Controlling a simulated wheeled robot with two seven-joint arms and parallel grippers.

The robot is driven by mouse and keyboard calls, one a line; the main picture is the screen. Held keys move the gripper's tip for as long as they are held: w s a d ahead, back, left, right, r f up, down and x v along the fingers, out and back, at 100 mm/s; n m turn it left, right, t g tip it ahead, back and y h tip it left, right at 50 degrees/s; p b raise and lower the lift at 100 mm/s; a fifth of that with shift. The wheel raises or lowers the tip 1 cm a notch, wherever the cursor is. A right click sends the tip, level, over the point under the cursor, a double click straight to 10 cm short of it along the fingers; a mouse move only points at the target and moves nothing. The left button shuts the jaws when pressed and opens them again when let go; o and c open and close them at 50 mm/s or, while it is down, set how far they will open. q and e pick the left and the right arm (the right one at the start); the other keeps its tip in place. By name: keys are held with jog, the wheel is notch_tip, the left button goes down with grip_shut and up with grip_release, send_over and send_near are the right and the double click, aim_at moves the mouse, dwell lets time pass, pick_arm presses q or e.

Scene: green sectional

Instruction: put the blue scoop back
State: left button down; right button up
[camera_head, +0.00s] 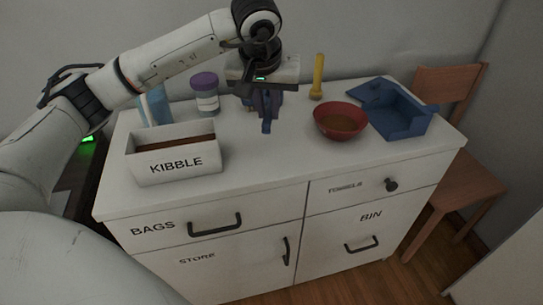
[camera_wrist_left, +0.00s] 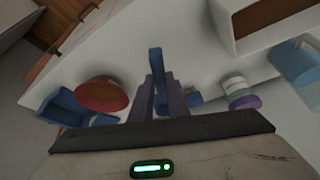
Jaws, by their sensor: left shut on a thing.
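My left gripper (camera_head: 263,101) is over the middle of the cabinet top, pointing down, shut on the blue scoop (camera_head: 267,126). In the left wrist view the scoop (camera_wrist_left: 156,66) sticks out as a narrow blue piece between the fingers (camera_wrist_left: 160,97). The rest of the scoop is hidden by the gripper. I cannot tell whether its lower end touches the top. The white box marked KIBBLE (camera_head: 147,172) stands left of the gripper, open at the top with brown content inside. It also shows in the left wrist view (camera_wrist_left: 222,22). My right gripper is not in view.
On the cabinet top (camera_head: 262,158) stand a purple-lidded jar (camera_head: 206,98), a light-blue container (camera_head: 157,106), a yellow upright object (camera_head: 318,78), a red bowl (camera_head: 341,122) with brown content and a blue open box (camera_head: 402,122). The front middle is clear. A wooden chair (camera_head: 470,185) stands right.

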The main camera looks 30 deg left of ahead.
pick_arm(q)
notch_tip(320, 180, down, 10)
jog(key=shift+a+r, duration=0.1)
jog(key=shift+a, duration=0.05)
dwell(0.3)
jog(key=shift+f+b, duration=0.2)
jog(key=shift+b, duration=0.1)
jog(key=c, duration=1.7)
grip_release()
jog(key=shift+r, duration=0.1)
